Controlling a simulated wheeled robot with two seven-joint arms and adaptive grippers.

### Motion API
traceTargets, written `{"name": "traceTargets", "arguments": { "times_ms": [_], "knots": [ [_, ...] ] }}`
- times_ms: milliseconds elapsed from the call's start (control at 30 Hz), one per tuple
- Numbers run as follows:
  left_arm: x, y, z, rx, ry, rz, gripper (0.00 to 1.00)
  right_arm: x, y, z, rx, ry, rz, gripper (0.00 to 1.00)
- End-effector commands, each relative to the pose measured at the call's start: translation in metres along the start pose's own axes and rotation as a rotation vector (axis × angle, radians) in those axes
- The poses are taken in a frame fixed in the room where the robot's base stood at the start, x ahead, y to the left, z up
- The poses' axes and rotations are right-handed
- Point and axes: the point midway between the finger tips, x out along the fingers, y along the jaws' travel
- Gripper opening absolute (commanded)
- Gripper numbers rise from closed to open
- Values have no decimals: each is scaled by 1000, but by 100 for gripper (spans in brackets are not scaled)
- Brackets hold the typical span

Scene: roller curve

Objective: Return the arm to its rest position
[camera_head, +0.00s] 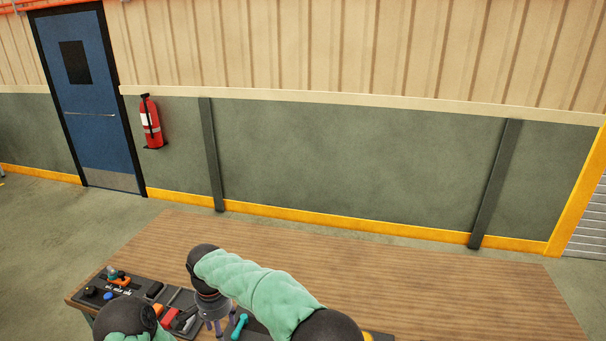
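My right arm (258,288), in a pale green sleeve with black joints, reaches from the bottom centre leftward over the wooden table (420,290). Its gripper (217,326) points down from the wrist. Its fingers look spread apart, with nothing visible between them, beside a red item (170,317) and a teal tool (240,325). The black and green part of my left arm (128,322) shows at the bottom left edge. My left gripper is out of view.
A yellow item (378,336) shows at the bottom edge. The table's right side is clear. Behind stand a wall, a blue door (90,110) and a fire extinguisher (151,123).

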Motion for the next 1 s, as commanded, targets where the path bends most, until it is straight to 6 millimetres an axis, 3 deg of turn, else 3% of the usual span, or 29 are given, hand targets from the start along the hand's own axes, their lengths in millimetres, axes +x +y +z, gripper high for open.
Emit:
{"name": "traceTargets", "arguments": {
  "times_ms": [367,567,767,1000],
  "knots": [
    [0,0,-1,0,2,0,40,64,37,-22,-30,-57,-37,54],
    [0,0,0,0,1,0,40,116,73,-32,-50,-98,-79,54],
    [0,0,-1,0,2,0,40,192,139,-29,-59,-151,-154,54],
    [0,0,-1,0,1,0,40,267,229,7,-43,-170,-255,54]
  ]
}}
